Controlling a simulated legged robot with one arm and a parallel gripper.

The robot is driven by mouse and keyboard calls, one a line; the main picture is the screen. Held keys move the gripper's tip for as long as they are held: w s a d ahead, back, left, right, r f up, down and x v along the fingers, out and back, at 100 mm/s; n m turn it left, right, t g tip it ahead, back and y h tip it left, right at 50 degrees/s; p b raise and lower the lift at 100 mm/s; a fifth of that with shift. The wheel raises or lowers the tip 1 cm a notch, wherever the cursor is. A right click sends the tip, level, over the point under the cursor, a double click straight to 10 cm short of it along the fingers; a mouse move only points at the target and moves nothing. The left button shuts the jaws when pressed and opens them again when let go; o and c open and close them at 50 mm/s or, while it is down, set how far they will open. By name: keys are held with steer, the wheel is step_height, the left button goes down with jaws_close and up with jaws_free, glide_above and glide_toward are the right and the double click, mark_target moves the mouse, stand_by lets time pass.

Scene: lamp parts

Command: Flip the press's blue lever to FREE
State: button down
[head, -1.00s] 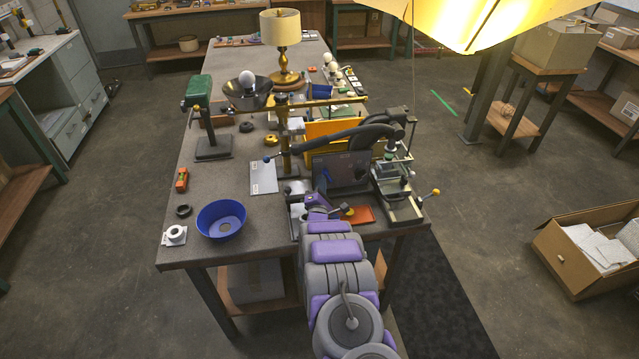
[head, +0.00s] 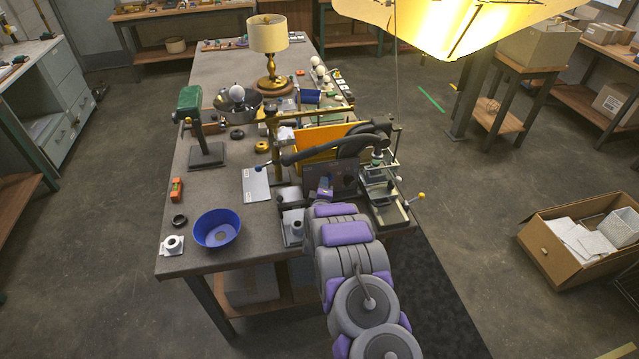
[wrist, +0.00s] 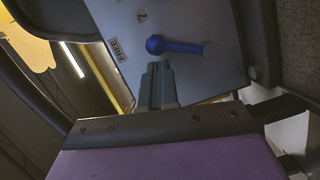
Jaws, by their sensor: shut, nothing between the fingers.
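The press (head: 375,195) stands at the near right of the bench, with a long black arm (head: 325,148) across it. Its upright panel (wrist: 187,20) carries the blue lever (wrist: 178,46) in the wrist view. A FREE label (wrist: 117,49) lies to the left of the knob. My gripper (wrist: 157,67) is shut and empty, its tips just below the knob; I cannot tell whether they touch. In the head view my arm hides most of the gripper and the lever.
A blue bowl (head: 217,229), a white part (head: 172,245) and a black ring (head: 180,220) sit at the near left. A brass post (head: 272,145) and a yellow panel (head: 320,138) stand behind the press. A lit yellow shade (head: 450,25) hangs above right.

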steer(key=shift+w+d+p, duration=0.1)
steer(key=shift+d+p, duration=0.2)
steer(key=shift+d, duration=0.1)
steer(key=shift+d, duration=0.1)
stand_by(0.4)
